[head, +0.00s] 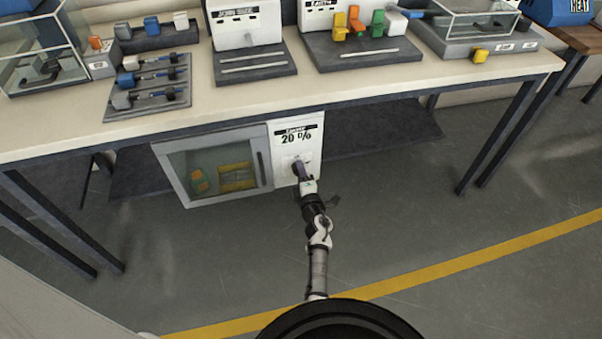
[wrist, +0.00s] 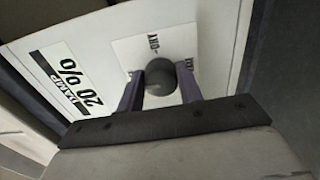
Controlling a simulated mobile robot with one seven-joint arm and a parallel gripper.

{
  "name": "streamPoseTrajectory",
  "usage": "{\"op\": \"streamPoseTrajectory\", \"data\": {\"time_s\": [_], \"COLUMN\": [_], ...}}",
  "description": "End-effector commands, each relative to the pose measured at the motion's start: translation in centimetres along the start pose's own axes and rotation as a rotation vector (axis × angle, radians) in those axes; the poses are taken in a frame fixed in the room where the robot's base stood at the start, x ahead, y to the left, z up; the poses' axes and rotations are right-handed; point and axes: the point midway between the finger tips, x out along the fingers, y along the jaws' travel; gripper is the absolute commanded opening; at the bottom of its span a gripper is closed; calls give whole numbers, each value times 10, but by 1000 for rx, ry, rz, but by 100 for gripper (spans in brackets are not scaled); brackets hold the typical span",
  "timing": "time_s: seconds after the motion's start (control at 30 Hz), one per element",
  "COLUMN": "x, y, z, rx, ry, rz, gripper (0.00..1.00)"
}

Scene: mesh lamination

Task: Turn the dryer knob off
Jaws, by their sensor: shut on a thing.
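The dryer (head: 215,165) is a white cabinet on the shelf under the workbench, with a glass door and colored pieces inside. Its control panel (head: 284,150) carries a label reading 20 %, and the wrist view shows the word DAMP beside it. The dark round knob (wrist: 160,77) sits on a white plate, with the word DRY printed near it. My gripper (wrist: 160,82) is at the panel with one finger on each side of the knob, shut on it. In the head view my gripper (head: 301,170) hides most of the knob.
The workbench top (head: 215,105) above holds racks with colored pieces and glass boxes. Table legs (head: 498,135) stand to the right and left. The floor (head: 400,220) in front of the dryer is clear, with a yellow line across it.

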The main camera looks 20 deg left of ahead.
Motion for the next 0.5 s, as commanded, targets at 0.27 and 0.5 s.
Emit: {"op": "streamPoseTrajectory", "data": {"time_s": [0.27,0.5], "x": [0,0], "y": [0,0], "z": [0,0], "rx": [-2,-1], "ry": [0,0], "rz": [-1,0], "gripper": [43,57]}}
